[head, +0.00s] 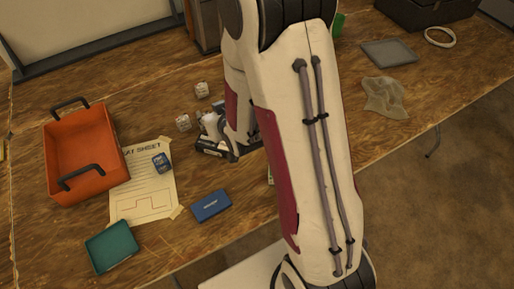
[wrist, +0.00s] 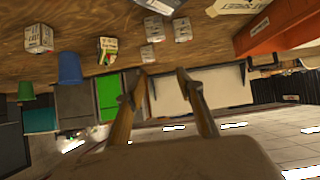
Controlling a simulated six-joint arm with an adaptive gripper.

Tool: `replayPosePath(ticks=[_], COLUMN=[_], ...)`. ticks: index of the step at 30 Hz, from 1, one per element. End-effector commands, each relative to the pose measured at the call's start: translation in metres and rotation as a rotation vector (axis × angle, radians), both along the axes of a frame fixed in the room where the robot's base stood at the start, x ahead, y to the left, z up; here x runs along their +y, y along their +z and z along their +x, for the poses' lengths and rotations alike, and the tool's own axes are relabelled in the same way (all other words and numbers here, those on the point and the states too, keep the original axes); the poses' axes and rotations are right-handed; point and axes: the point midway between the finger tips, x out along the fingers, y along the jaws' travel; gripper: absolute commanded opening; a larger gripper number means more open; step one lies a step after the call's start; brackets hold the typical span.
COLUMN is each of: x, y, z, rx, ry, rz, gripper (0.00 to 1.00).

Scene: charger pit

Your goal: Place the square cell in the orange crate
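The orange crate (head: 114,142), with two black handles, stands at the left of the table. Its orange side also shows at the upper right of the wrist view (wrist: 275,25). A small dark blue block (head: 161,162) with pale marks lies on the paper sheet right of the crate; it looks like the square cell, but its label is too small to read. My gripper (wrist: 163,73) is open in the wrist view, its fingertips apart with nothing between them. In the head view my arm mostly hides it, right of the sheet.
Two white cubes (head: 183,122) (head: 202,89) stand behind the sheet. A blue flat box (head: 211,205) and teal tray (head: 112,247) are in front. A grey tray (head: 389,53) and crumpled cloth (head: 384,96) are at right.

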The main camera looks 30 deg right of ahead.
Motion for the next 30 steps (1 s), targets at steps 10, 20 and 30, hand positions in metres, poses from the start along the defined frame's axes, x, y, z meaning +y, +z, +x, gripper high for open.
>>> replayPosePath(ticks=[10,20,30], x=[0.002,0.004,0.007], y=[0.048,0.089,0.127], z=[-0.020,-0.053,-0.100], rx=[0.079,0.161,0.244], ry=[-0.003,-0.009,-0.013], rz=[-0.005,-0.005,-0.001], gripper=[0.37,0.37,0.37])
